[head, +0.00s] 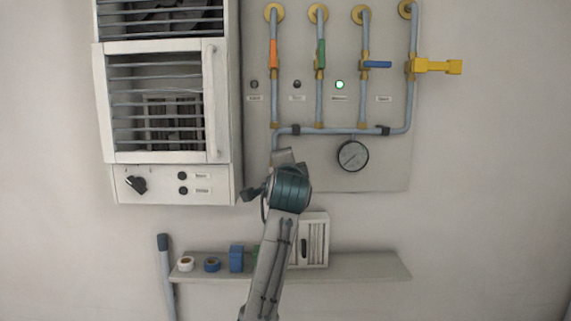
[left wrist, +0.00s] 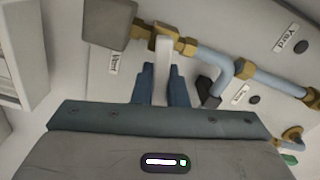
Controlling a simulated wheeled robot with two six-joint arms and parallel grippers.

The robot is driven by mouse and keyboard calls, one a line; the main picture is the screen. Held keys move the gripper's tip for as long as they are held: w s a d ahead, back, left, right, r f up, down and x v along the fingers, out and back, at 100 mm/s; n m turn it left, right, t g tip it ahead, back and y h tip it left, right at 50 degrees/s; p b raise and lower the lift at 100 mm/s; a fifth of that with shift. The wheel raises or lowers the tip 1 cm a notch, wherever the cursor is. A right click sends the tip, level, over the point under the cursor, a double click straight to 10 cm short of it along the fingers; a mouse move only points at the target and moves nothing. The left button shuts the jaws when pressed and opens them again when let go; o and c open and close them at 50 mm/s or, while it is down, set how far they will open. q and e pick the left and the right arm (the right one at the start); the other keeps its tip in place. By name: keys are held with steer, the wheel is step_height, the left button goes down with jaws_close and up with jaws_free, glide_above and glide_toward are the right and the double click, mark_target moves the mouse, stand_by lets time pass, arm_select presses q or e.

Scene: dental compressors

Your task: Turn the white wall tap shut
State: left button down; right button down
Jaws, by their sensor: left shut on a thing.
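The white tap handle (left wrist: 161,72) shows in the left wrist view as a pale bar, across a pipe with brass fittings (left wrist: 184,46). My left gripper (left wrist: 160,84) is shut on this handle, one blue-grey finger on each side. In the head view my left arm hides the white tap and the gripper's fingertips; the wrist (head: 288,187) is in front of the lower pipework. I cannot tell the handle's exact angle to the pipe. My right gripper is in neither view.
Orange (head: 273,54), green (head: 320,53), blue (head: 377,64) and yellow (head: 438,66) tap handles are above. A gauge (head: 353,155) hangs to the right of my wrist. A caged cabinet (head: 222,120) is at left, a shelf (head: 365,266) below. One green lamp (head: 339,85) is lit.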

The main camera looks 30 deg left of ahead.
arm_select(q)
steer(key=shift+f+m, duration=0.25)
steer(key=shift+m, duration=0.45)
steer(key=shift+f+m, duration=0.2)
steer(key=shift+m, duration=0.5)
steer(key=shift+f, duration=0.1)
steer(key=c, duration=1.4)
jaws_free()
steer(key=shift+c, duration=0.2)
steer(key=b+v, duration=0.5)
steer(key=v, duration=0.5)
steer(key=shift+s+d, duration=0.2)
steer(key=shift+s, duration=0.1)
